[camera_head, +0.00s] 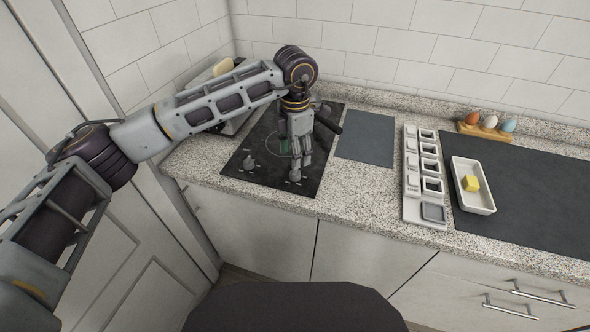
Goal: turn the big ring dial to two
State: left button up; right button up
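A black cooktop panel (238,172) lies at the left of the counter. A small grey knob (248,162) stands at its left side. My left arm reaches in from the left, and my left gripper (296,168) points down over the front middle of the panel. The gripper's lower end is close to a small grey part at the panel's front; I cannot tell whether they touch or whether the fingers are open. The gripper hides the panel's middle, where a greenish mark shows. I cannot make out the big ring dial or its numbers. My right gripper is not in view.
A toaster-like box (235,122) stands behind my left arm. A grey mat (366,137) lies right of the panel. Further right are a white switch strip (411,184), a white tray (460,181) with a yellow cube (471,183), and coloured eggs in a wooden holder (468,130).

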aim_at(295, 174)
pick_arm(q)
notch_tip(295, 174, down, 6)
jog(key=shift+f, duration=0.65)
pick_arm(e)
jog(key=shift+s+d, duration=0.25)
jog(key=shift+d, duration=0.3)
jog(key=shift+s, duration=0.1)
